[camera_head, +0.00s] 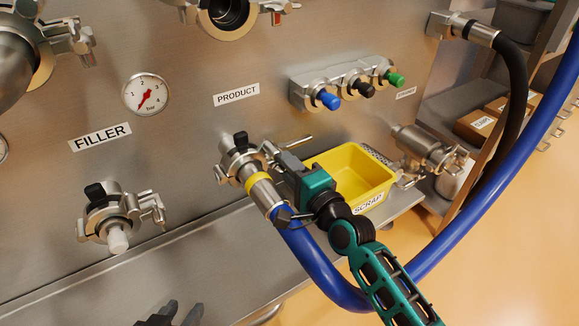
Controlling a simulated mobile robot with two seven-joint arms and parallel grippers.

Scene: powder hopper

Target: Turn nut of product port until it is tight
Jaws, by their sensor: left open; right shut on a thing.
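The product port (236,146) is on the steel panel below the PRODUCT label, with a clamp around it. A hose end with a yellow ring (257,181) sits at this port, and a blue hose (318,262) runs down from it. My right gripper (277,156) is shut at the right side of the clamp, on its nut; the fingers hide most of the nut, so its exact seating cannot be seen. A thin metal rod (297,141) sticks out to the right behind the fingers. My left gripper (182,312) is open and empty at the bottom edge, away from the port.
A yellow SCRAP bin (352,172) stands close behind my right gripper. The filler port (108,218) with its clamp is at the left. Blue, black and green capped fittings (345,84) are above the bin. A black hose (515,90) hangs at the right. The steel ledge (200,265) is mostly clear.

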